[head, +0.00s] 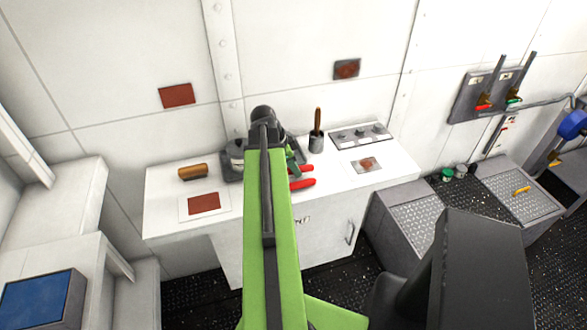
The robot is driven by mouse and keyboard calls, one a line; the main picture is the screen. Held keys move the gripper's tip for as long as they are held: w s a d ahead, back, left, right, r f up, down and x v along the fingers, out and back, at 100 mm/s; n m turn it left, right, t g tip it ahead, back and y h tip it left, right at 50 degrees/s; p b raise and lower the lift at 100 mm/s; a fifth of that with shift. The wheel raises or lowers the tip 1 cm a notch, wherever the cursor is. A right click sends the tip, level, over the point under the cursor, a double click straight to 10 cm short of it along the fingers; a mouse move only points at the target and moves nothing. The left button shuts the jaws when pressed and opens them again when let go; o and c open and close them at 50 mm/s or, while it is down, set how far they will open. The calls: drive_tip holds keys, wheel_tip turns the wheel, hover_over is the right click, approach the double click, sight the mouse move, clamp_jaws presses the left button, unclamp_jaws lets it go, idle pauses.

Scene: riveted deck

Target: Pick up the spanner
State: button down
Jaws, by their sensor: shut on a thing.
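My green arm reaches up over a white cabinet top. My gripper (294,161) is beyond the arm, low over the cabinet top, and mostly hidden by the arm. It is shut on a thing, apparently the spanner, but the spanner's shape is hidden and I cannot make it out. A tool with red handles (302,184) shows just right of the arm, close to the gripper. I cannot tell whether the gripper touches it.
The white cabinet top (165,213) also bears a brown cylinder (193,172), a dark cup (316,144) with a wooden-handled tool, and a knobbed panel (361,136). A grey chest (408,216) stands to the right.

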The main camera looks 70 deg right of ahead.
drive_tip(key=r+p, duration=0.1)
drive_tip(key=s+r+p, duration=0.1)
drive_tip(key=r, duration=0.1)
drive_tip(key=shift+r, duration=0.3)
drive_tip(key=s+d+r+p, duration=0.1)
drive_tip(key=s+r+p, duration=0.4)
drive_tip(key=s, duration=0.5)
drive_tip(key=shift+s+d+r+p, duration=0.25)
drive_tip(key=shift+s+r+p, duration=0.05)
drive_tip(key=shift+p, duration=0.25)
drive_tip(key=c, duration=1.8)
unclamp_jaws()
clamp_jaws()
